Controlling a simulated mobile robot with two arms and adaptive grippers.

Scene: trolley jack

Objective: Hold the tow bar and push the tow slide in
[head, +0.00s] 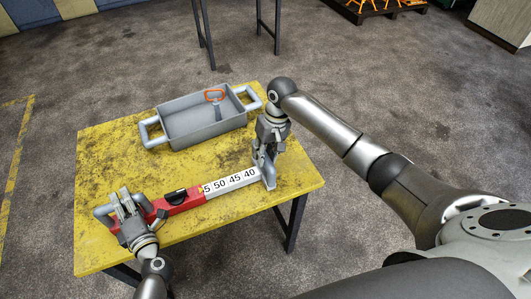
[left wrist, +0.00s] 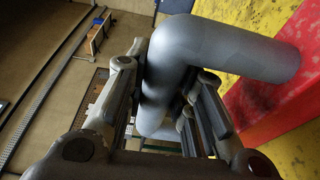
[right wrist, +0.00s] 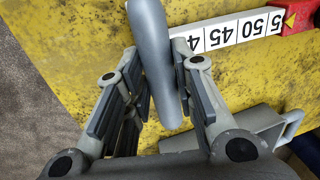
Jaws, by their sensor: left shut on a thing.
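The tow bar is a red beam (head: 184,201) lying along the front of the yellow table. A grey bent handle (left wrist: 225,48) is at its left end. My left gripper (head: 127,204) is shut on this handle. The tow slide is a white bar (head: 232,182) with black numbers from 40 up, sticking out of the red beam's right end. Its right end carries a grey upright handle (right wrist: 157,70). My right gripper (head: 265,160) is at that handle, with a finger on each side. Whether the fingers press on it is unclear.
A grey tray (head: 188,137) with two side handles stands behind the bar, holding an orange-handled tool (head: 214,98). The yellow table (head: 278,205) has bare room right of and behind the slide. Its front edge is close to the bar.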

